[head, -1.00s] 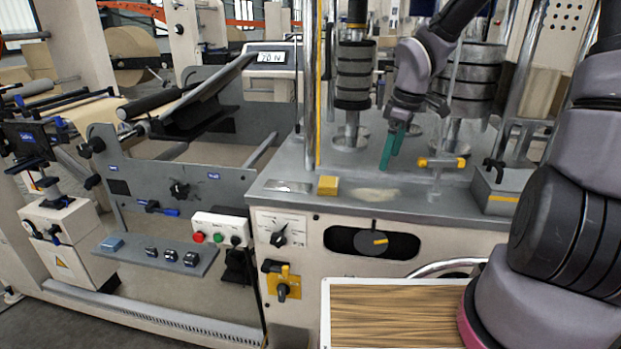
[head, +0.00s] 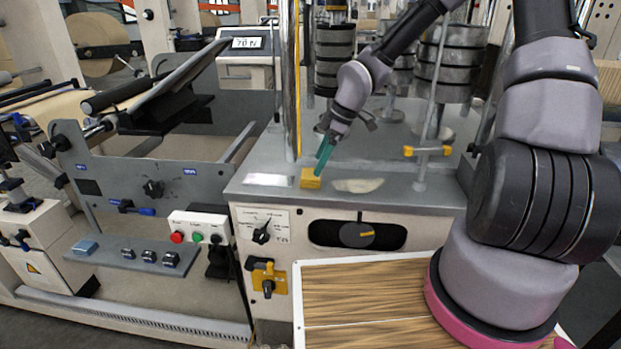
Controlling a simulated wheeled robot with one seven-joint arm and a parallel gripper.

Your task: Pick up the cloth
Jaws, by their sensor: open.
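The fingers look empty and spread slightly apart. The fingertips overlap the block's right edge in the picture; I cannot tell whether they touch it.
A steel post with a yellow strip (head: 293,90) stands left of my gripper. A yellow-clamped rod (head: 427,151) stands right of the cloth. Stacked dark weights (head: 445,75) stand behind. A wood-topped surface (head: 370,295) is in front, below the knob panel.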

